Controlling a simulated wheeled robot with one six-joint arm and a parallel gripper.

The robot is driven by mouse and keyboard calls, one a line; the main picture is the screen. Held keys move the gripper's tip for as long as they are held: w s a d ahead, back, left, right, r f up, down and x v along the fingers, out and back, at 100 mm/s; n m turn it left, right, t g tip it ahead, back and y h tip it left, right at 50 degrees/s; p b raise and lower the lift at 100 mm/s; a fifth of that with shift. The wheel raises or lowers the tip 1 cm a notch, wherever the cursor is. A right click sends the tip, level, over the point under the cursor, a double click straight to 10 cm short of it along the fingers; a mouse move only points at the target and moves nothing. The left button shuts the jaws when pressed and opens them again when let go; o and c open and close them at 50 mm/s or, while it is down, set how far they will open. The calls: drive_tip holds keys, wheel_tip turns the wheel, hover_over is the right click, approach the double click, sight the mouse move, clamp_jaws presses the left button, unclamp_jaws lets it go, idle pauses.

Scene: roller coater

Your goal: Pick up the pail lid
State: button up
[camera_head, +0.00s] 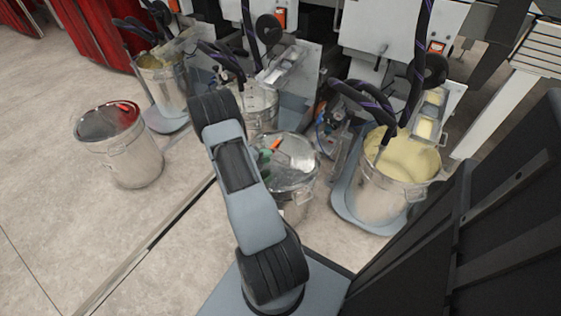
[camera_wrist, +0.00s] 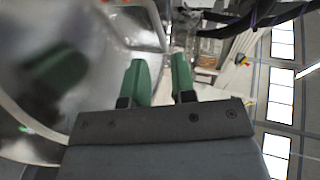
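A shiny metal lid (camera_head: 292,158) with a small orange part (camera_head: 276,144) covers a metal pail (camera_head: 294,205) in the middle of the head view. In the wrist view, a large shiny metal surface, apparently this lid (camera_wrist: 50,45), fills the left side and mirrors a green finger. My gripper (camera_wrist: 159,78) has two green fingers, apart with nothing visible between them. In the head view, a green fingertip (camera_head: 265,157) shows at the lid's left side, and my arm hides part of the lid. I cannot tell whether they touch.
Another lidded pail (camera_head: 135,163) with a red-handled lid (camera_head: 107,121) stands on open floor at left. An open pail of yellow paint (camera_head: 380,190) with hoses stands at right. Machines line the back. A dark panel (camera_head: 490,220) is close at right.

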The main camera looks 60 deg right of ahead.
sight(279, 158)
drive_tip(key=shift+b+x, duration=1.45)
drive_tip(key=shift+x, duration=2.15)
drive_tip(key=shift+w, duration=0.1)
clamp_jaws()
